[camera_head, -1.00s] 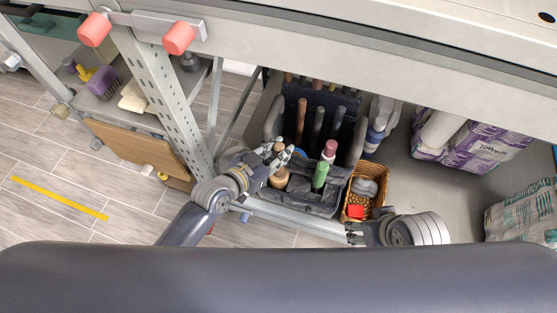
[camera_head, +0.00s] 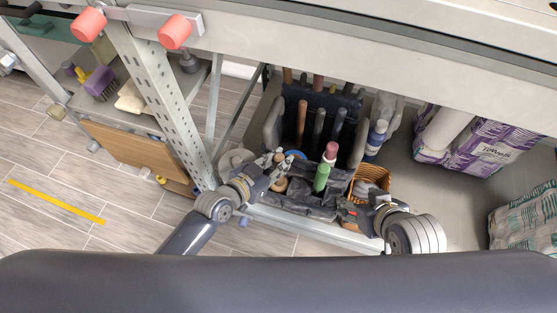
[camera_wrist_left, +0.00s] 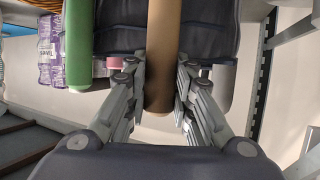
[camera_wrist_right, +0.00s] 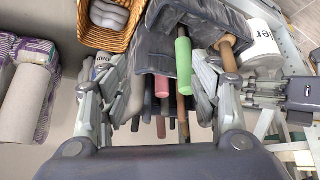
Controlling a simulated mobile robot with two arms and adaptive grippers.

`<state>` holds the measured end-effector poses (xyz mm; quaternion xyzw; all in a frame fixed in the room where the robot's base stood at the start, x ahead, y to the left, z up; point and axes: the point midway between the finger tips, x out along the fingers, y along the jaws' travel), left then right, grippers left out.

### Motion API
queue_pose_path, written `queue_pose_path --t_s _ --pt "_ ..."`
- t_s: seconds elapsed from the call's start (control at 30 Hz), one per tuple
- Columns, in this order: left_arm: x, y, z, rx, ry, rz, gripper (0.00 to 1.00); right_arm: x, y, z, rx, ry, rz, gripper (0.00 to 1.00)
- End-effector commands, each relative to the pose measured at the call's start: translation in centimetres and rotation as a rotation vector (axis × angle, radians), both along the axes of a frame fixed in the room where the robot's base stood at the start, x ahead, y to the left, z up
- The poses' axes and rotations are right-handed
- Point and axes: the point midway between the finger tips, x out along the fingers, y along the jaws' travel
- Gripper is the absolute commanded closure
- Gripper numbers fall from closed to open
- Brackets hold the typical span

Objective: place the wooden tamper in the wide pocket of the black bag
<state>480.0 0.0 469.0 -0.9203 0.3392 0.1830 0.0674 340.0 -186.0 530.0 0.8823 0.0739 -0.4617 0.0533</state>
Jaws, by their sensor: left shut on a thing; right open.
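My left gripper (camera_head: 271,168) is shut on the wooden tamper (camera_head: 280,184), a tan cylinder, at the front left of the black bag (camera_head: 318,207). In the left wrist view the tamper (camera_wrist_left: 161,60) stands between the fingers, with dark bag fabric behind it. It also shows in the right wrist view (camera_wrist_right: 228,46), beside the bag's dark wall (camera_wrist_right: 153,48). I cannot tell whether its lower end is inside a pocket. My right gripper (camera_head: 352,211) is open and empty, at the bag's front right, over the wicker basket's near side.
Several handles rise behind. A wicker basket (camera_head: 371,173), a blue-capped bottle (camera_head: 376,137) and purple towel packs (camera_head: 478,150) are to the right. A rack post (camera_head: 165,95) stands left.

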Motion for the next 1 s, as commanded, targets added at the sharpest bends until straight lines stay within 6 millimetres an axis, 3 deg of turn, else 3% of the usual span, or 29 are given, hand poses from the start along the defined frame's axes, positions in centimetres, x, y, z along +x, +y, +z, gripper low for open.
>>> queue_pose_path --t_s 0.03,0.07,0.13,0.57,0.83,1.0 --pt "0.1 0.0 0.1 -0.002 -0.004 0.001 1.00 0.1 0.0 0.0 0.001 -0.005 0.000 0.42" --pt "0.0 0.0 -0.1 0.001 -0.001 0.000 0.73 0.2 0.1 0.1 0.002 -0.007 0.001 0.42" --pt "0.0 0.0 0.0 0.000 0.000 0.000 0.57 0.1 0.1 0.1 0.002 -0.007 0.001 0.42" --pt "0.0 0.0 0.2 0.000 0.000 0.000 0.57 -0.1 0.0 0.1 0.000 0.004 0.001 0.42" --pt "-2.2 1.9 1.5 0.004 0.000 -0.001 0.57 -4.9 -1.5 -1.4 -0.044 0.218 -0.017 0.42" --pt "-5.1 4.3 3.0 0.006 0.003 -0.002 0.57 -6.7 -2.0 -0.9 -0.060 0.296 -0.024 0.42"
